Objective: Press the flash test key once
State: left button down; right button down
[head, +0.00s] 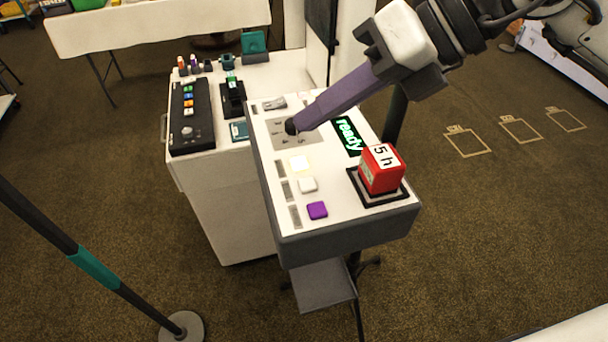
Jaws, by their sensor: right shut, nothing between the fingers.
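The control box (400,217) has a white sloping top and a dark grey front. Three square keys run down its left part: a glowing cream key (299,163), a white key (307,185) and a purple key (317,210). The grey labels beside them are too small to read, so I cannot tell which is the flash test key. My right gripper (297,124) reaches in from the upper right, its purple fingers shut and empty. Its dark tip is over the grey dial plate (307,139), above the cream key; I cannot tell whether it touches. My left gripper is not in view.
A display (348,136) reads "ready" in green. A red block (381,170) marked "5 h" stands on a black base at the box's right. A white cabinet (225,205) with a black button panel (189,118) is behind left. A post (100,275) stands at left.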

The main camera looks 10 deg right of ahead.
aim_at(308, 184)
dwell(0.3)
